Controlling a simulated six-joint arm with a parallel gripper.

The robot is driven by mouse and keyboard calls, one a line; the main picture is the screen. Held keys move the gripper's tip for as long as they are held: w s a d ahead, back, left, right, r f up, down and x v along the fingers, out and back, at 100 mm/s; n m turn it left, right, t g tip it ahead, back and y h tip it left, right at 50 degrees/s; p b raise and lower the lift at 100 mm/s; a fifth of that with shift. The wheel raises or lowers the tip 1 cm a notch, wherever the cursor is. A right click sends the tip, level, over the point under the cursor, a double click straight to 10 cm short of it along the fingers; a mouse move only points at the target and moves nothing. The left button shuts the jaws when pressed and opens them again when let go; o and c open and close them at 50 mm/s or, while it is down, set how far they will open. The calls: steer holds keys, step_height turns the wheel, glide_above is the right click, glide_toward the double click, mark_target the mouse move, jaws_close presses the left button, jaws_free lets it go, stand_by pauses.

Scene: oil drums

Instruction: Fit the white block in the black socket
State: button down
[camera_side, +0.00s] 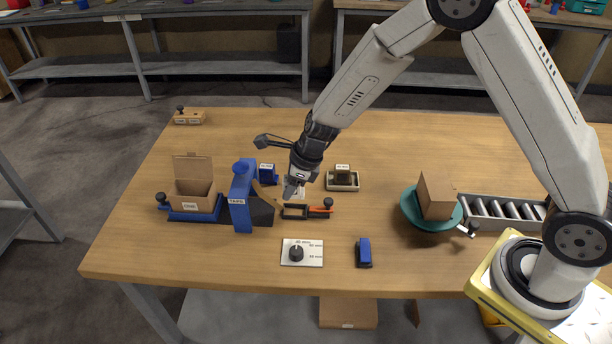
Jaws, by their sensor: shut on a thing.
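My gripper (291,191) points down over the middle-left of the table, behind a black open frame. It is shut on a small pale piece (299,193), seemingly the white block, mostly hidden by the fingers. The black frame (294,212), the nearest match for the black socket, lies just in front of the fingertips, with an orange part and a black knob at its right end. I cannot tell whether the piece touches it.
A brush in a tray (342,187) is right of my gripper. A dial plate (302,259) and blue stapler-like item (364,252) lie in front. A teal turntable (410,208) holds a box.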

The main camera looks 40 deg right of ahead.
mark_target(291, 213)
steer(key=shift+f, duration=2)
steer(key=shift+f, duration=0.7)
stand_by(0.6)
jaws_free()
steer(key=shift+r, duration=0.1)
stand_by(0.4)
steer(key=shift+r, duration=2.2)
